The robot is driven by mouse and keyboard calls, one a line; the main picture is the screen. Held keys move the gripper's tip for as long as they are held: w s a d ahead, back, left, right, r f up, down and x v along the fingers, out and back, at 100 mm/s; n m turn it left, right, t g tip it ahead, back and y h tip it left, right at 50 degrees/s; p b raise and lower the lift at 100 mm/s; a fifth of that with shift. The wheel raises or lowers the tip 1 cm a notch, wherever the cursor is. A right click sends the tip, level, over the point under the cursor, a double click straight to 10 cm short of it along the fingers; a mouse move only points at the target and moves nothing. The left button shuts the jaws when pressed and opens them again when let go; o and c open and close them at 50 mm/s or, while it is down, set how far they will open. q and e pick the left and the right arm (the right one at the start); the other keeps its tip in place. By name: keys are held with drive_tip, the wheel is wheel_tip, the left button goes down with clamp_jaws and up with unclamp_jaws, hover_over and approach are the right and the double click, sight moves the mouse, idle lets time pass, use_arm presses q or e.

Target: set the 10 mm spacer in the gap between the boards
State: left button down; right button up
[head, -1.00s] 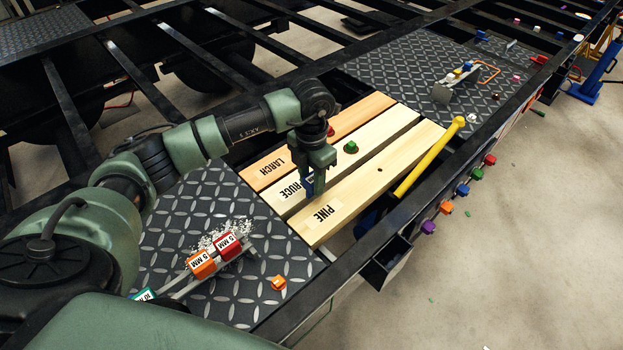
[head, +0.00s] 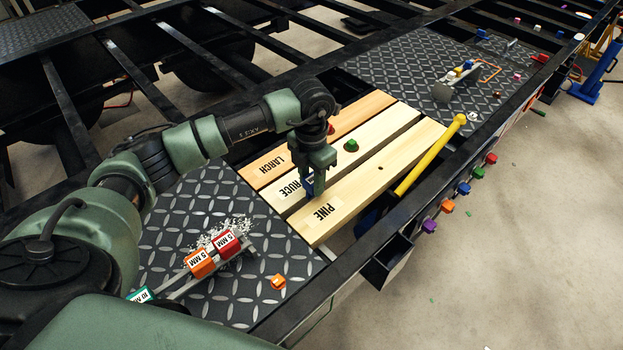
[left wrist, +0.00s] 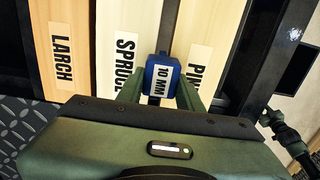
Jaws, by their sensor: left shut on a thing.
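My left gripper (head: 311,190) is shut on the blue 10 mm spacer (left wrist: 161,76), whose label faces up in the left wrist view. It holds the spacer at the near end of the dark gap between the pale spruce board (head: 378,137) and the pine board (head: 350,198). In the head view the fingers mostly hide the spacer. I cannot tell how deep it sits in the gap. The larch board (head: 268,168) lies beyond the spruce board. My right gripper is not in view.
Orange (head: 200,262) and red (head: 227,243) 5 mm spacers and a teal one (head: 141,295) stand on a holder on the near tread plate (head: 187,212). A green plug (head: 351,145) sits on the spruce board. A yellow bar (head: 430,155) lies along the pine board's right side.

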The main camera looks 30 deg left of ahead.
sight(311, 180)
use_arm(q)
drive_tip(key=shift+f+b, duration=1.2)
drive_tip(key=shift+f, duration=0.3)
drive_tip(key=c, duration=0.9)
unclamp_jaws()
drive_tip(key=shift+o, duration=0.2)
drive_tip(key=shift+r, duration=0.1)
wheel_tip(311, 180, up, 8)
drive_tip(key=shift+f+b, duration=0.1)
drive_tip(key=shift+b, duration=0.75)
drive_tip(key=shift+f, duration=0.1)
